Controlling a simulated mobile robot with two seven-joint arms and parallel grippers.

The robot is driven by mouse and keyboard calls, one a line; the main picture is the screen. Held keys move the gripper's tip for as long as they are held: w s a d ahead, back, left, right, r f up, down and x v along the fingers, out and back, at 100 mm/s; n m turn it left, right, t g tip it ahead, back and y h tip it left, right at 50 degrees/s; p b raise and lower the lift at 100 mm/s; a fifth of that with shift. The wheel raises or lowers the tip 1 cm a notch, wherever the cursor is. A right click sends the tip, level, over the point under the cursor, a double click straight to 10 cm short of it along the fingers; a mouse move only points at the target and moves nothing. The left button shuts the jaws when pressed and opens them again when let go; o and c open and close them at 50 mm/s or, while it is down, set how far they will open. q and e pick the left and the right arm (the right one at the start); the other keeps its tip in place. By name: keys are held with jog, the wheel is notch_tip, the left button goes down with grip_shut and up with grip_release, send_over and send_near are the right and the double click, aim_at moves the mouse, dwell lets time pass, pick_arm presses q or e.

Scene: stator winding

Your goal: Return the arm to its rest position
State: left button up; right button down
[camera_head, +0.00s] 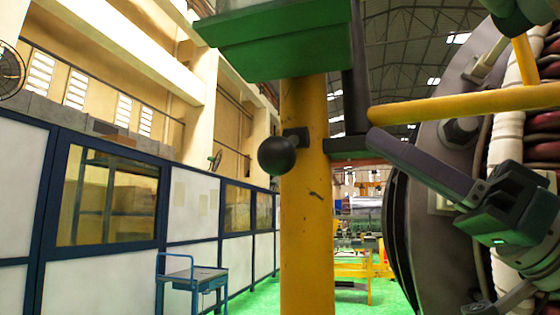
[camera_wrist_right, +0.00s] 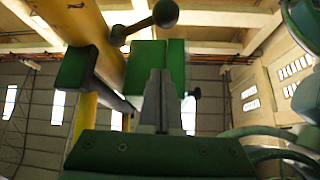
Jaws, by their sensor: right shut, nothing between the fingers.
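My right gripper (camera_head: 382,143) comes in from the right edge of the head view. Its long grey fingers point left and up, with the tips near the yellow post and its dark bracket. In the right wrist view the fingers (camera_wrist_right: 163,78) lie together, shut and empty, pointing toward a green block. Whether the tips touch anything cannot be told. My left gripper is not in the head view.
A yellow post (camera_head: 307,200) with a black ball knob (camera_head: 277,155) and a green platform (camera_head: 281,40) stands close ahead. A yellow bar (camera_head: 450,103) and the large round stator (camera_head: 420,215) crowd the right. A small blue trolley (camera_head: 192,279) stands on open green floor.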

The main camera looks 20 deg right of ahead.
jog(key=shift+s+d+f, duration=0.25)
jog(key=shift+d, duration=0.05)
dwell(0.4)
notch_tip(320, 180, down, 26)
jog(key=a+m+g+h, duration=0.25)
jog(key=m+h, duration=0.45)
jog(key=h, duration=0.9)
jog(key=s+f+g+h, duration=0.3)
jog(key=s+f+g, duration=0.85)
jog(key=s, duration=0.65)
notch_tip(320, 180, up, 29)
jog(key=t+p, duration=0.1)
jog(key=p, duration=2.9)
jog(key=shift+d+n+t+h, duration=0.25)
jog(key=shift+n+t+h, duration=0.05)
jog(key=shift+w, duration=0.1)
